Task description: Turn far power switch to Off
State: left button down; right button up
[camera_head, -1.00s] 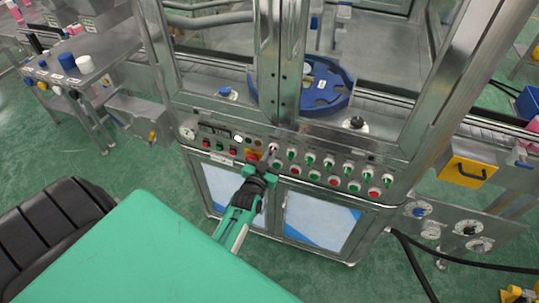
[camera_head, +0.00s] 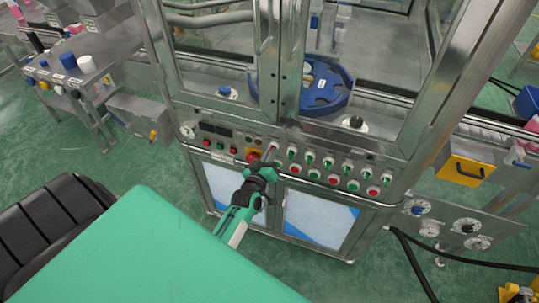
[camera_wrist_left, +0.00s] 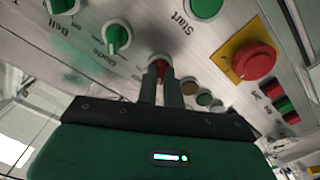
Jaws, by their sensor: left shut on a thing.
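My left gripper (camera_head: 271,155) is at the cabinet's front control panel, with its arm coming from below. In the left wrist view its two fingers (camera_wrist_left: 160,88) are shut on a small red knob switch (camera_wrist_left: 158,65) in a pale round collar. The fingers cover much of the knob, and its label is hidden. I cannot tell which way the knob points. My right gripper is not in view.
A red emergency stop on a yellow plate (camera_wrist_left: 252,62), a green Start button (camera_wrist_left: 205,6) and green knobs (camera_wrist_left: 117,38) surround the switch. The glazed cabinet holds a blue round fixture (camera_head: 322,88). A black chair (camera_head: 55,235) stands at lower left.

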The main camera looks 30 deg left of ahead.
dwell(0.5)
pick_arm(q)
jog(key=c, duration=1.5)
grip_release()
jog(key=shift+c, duration=0.2)
jog(key=b+v, duration=0.3)
jog(key=v, duration=1.1)
jog(key=shift+w+f, duration=0.1)
jog(key=shift+f, duration=0.05)
